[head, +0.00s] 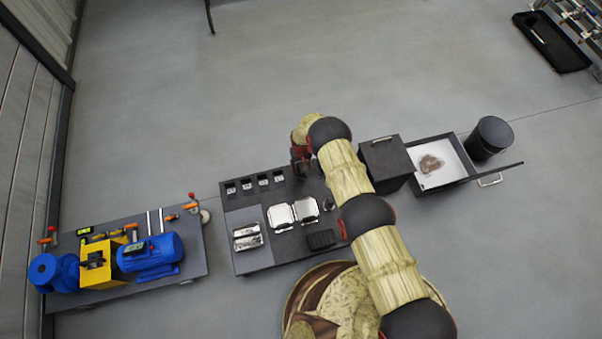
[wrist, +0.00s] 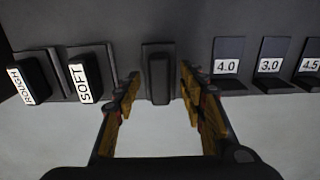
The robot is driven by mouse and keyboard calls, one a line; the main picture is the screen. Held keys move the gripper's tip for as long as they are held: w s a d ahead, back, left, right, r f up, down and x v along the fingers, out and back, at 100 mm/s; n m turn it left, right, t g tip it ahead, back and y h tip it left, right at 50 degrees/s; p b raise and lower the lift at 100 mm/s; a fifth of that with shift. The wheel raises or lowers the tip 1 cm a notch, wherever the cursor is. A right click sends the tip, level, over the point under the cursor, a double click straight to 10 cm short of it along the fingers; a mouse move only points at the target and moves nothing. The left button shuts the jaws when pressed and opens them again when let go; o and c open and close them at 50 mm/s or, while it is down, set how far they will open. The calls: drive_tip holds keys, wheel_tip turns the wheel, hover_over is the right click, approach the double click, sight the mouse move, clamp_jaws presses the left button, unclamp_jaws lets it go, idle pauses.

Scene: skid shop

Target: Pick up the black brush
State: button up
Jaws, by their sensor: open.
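A plain black block, which looks like the black brush (wrist: 158,76), stands upright at a dark surface in the middle of the wrist view. My gripper (wrist: 160,74) is open, with one yellow-and-black finger to each side of the brush in the picture. No finger visibly touches it, and I cannot tell how deep it sits between them. In the head view my gripper (head: 300,161) is over the back right part of the dark workbench (head: 236,213). The brush is hidden by my arm there.
In the wrist view, blocks marked ROUGH (wrist: 29,81) and SOFT (wrist: 84,78) stand left of the brush. Holders marked 4.0 (wrist: 228,67), 3.0 (wrist: 269,67) and 4.5 (wrist: 309,66) are to the right. A dark cabinet (head: 386,158) stands right of the bench.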

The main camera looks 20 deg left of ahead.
drive_tip(key=shift+f, duration=0.35)
drive_tip(key=shift+c, duration=0.6)
clamp_jaws()
